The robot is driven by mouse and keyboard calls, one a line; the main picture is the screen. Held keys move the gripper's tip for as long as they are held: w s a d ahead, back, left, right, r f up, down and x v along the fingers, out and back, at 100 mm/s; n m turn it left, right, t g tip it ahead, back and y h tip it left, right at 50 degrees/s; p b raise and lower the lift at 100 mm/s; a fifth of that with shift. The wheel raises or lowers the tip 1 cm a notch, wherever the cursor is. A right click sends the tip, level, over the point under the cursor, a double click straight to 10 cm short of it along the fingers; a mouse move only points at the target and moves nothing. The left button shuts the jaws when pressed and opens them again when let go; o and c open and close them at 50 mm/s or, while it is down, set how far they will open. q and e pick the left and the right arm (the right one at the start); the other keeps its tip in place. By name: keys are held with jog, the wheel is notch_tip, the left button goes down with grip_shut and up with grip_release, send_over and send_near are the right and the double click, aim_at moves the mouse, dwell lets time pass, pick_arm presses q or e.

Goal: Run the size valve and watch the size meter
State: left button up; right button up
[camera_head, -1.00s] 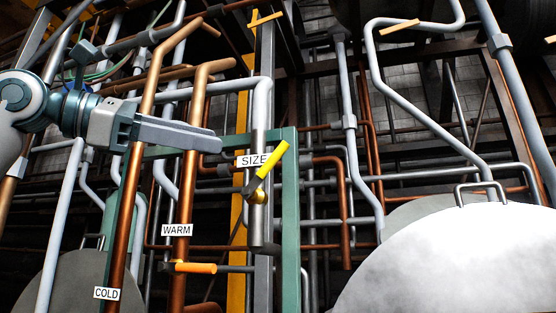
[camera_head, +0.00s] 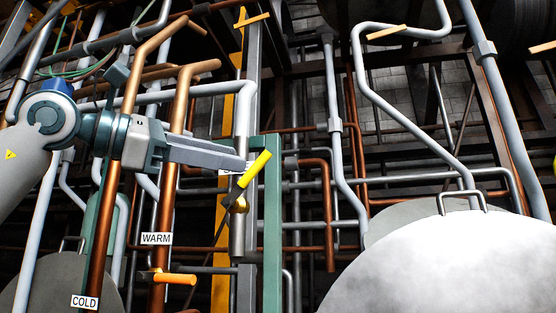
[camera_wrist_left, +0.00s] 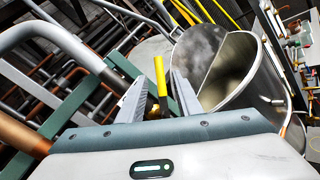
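The size valve has a yellow lever handle (camera_head: 255,169), tilted up to the right, on a brass body (camera_head: 239,204) on a grey vertical pipe. My left gripper (camera_head: 246,164) reaches in from the left with its fingertips beside the lever and covers most of the SIZE label (camera_head: 228,173). In the left wrist view the fingers of my left gripper (camera_wrist_left: 160,78) stand apart, with the yellow handle (camera_wrist_left: 160,76) showing between them and gaps on both sides. I cannot make out a size meter. My right gripper is not in view.
Copper pipes labelled WARM (camera_head: 156,239) and COLD (camera_head: 85,301) stand left of the valve. An orange lever (camera_head: 175,279) sits below WARM. A green post (camera_head: 272,240) is just right of the valve. A large pale rounded vessel (camera_head: 450,265) fills the lower right.

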pick_arm(q)
jog(key=p+x, duration=0.4)
jog(key=x, duration=0.7)
jog(key=shift+a, duration=0.1)
grip_shut()
